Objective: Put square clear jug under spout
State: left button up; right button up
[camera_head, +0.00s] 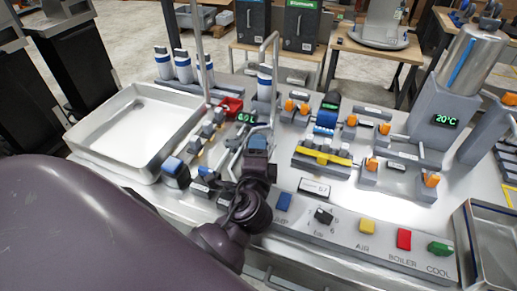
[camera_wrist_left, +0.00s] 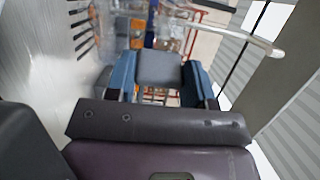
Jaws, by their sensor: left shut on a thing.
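My left gripper (camera_head: 257,147) is over the panel, left of its middle. In the left wrist view its blue fingers (camera_wrist_left: 160,75) are shut on a grey block between them. This block seems to be the handle of the square clear jug. The jug's clear body is hard to make out; pale edges (camera_head: 236,155) show beside the gripper in the head view. A tall bent metal spout (camera_head: 274,48) rises just beyond the gripper. The gripper and arm hide the place under it, so I cannot tell whether the jug is below the spout. My right gripper is not in view.
A shallow metal basin (camera_head: 126,136) lies at the left. A small green display (camera_head: 246,117) stands near the gripper. Orange-handled valves (camera_head: 371,164) and a yellow bar (camera_head: 322,160) are to the right. Coloured buttons (camera_head: 404,239) line the front. A steel tank (camera_head: 470,58) stands at the far right.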

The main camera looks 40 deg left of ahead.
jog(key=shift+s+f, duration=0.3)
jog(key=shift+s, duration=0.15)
pick_arm(q)
jog(key=shift+f+b, duration=0.35)
jog(key=shift+f, duration=0.1)
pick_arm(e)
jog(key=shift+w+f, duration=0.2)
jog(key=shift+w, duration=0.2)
pick_arm(q)
jog(key=shift+s+f, duration=0.1)
jog(key=shift+f, duration=0.05)
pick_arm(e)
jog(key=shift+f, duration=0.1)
